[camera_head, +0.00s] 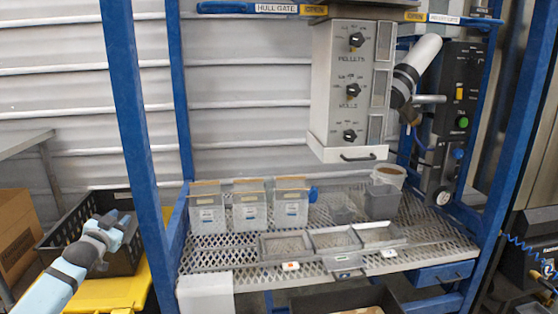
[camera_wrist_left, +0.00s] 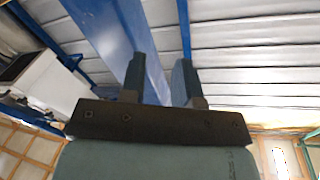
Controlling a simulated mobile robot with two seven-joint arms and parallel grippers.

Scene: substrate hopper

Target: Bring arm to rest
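My left arm comes in from the lower left of the head view. Its gripper (camera_head: 124,226) is in front of a black crate, left of the blue rack post; how its depth relates to the crate is hard to tell. In the left wrist view the two fingers (camera_wrist_left: 159,78) stand apart with nothing between them. Behind them are a blue post and the corrugated wall. My right gripper shows in neither view.
A blue frame post (camera_head: 139,150) stands just right of my left gripper. The black crate (camera_head: 62,228) sits by a yellow surface (camera_head: 112,289). The mesh shelf (camera_head: 215,254) holds several clear bins and trays. A grey hopper (camera_head: 349,85) hangs above it.

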